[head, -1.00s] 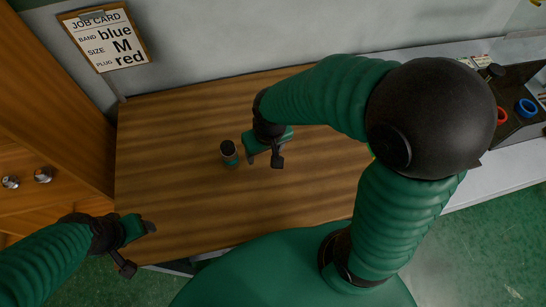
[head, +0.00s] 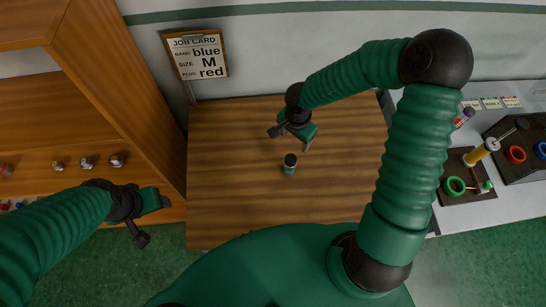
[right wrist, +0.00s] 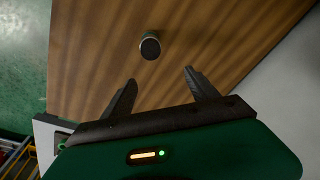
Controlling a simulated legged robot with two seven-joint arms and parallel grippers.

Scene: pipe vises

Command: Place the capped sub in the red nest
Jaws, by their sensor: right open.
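The capped sub (head: 290,163), a small dark cylinder with a green-grey band, stands upright on the wooden table. In the right wrist view, its dark round top (right wrist: 150,47) lies ahead of the fingertips, slightly left of the middle of the gap. My right gripper (head: 290,141) is open and empty, just behind the sub and apart from it; its spread fingers also show in the right wrist view (right wrist: 160,78). The red nest (head: 516,154) is a red ring on a dark block at the far right. My left gripper (head: 155,221) is open and empty at the left.
A blue ring (head: 543,150) sits beside the red one. A job card (head: 196,55) reads blue, M, red. Wooden shelves (head: 60,110) stand left. The table (head: 225,205) is otherwise clear.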

